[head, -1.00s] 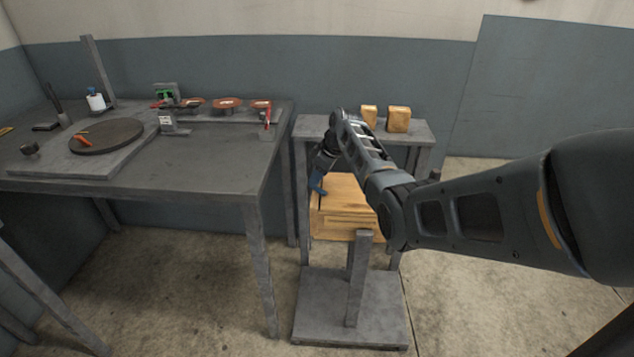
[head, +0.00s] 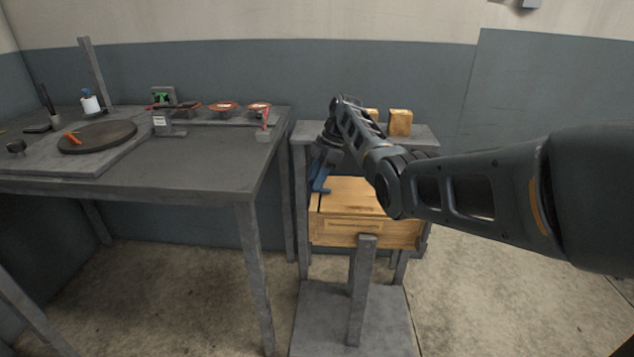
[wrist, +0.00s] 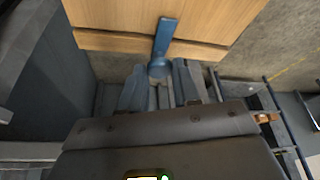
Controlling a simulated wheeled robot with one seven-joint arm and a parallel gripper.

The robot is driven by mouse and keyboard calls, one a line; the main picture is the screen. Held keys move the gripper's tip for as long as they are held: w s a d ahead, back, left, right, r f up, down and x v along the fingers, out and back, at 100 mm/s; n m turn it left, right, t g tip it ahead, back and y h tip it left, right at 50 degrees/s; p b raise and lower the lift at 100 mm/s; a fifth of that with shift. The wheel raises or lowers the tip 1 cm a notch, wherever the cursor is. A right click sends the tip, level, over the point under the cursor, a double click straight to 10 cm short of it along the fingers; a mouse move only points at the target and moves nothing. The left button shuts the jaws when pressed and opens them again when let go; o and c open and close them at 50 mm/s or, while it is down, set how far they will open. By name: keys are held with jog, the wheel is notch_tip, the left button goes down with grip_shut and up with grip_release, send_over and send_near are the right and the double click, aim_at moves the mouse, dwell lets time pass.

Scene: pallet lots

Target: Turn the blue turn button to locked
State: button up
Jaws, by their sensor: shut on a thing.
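The blue turn button (wrist: 165,38) is at the edge of a wooden box. In the wrist view its flat arm points up over the wood, and its round hub sits between my fingers. My gripper (wrist: 160,84) is shut on the hub end of the button. In the head view the blue button (head: 320,179) shows at the left end of the wooden box (head: 365,231), below my gripper (head: 325,160). My own wrist and forearm hide part of the gripper there. The exact finger contact is hard to see.
The box is on a grey stand (head: 362,290), under a shelf (head: 425,137) with two small wooden blocks (head: 400,122). A grey workbench (head: 222,175) stands close on the left, carrying a dark disc (head: 100,136) and several red discs.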

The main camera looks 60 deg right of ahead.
aim_at(327, 189)
dwell(0.3)
jog(key=o, duration=1)
jog(key=shift+o, duration=0.2)
jog(key=shift+r, duration=0.1)
jog(key=v, duration=0.7)
jog(key=shift+r, duration=0.25)
jog(key=shift+s+d, duration=0.1)
jog(key=shift+d, duration=0.05)
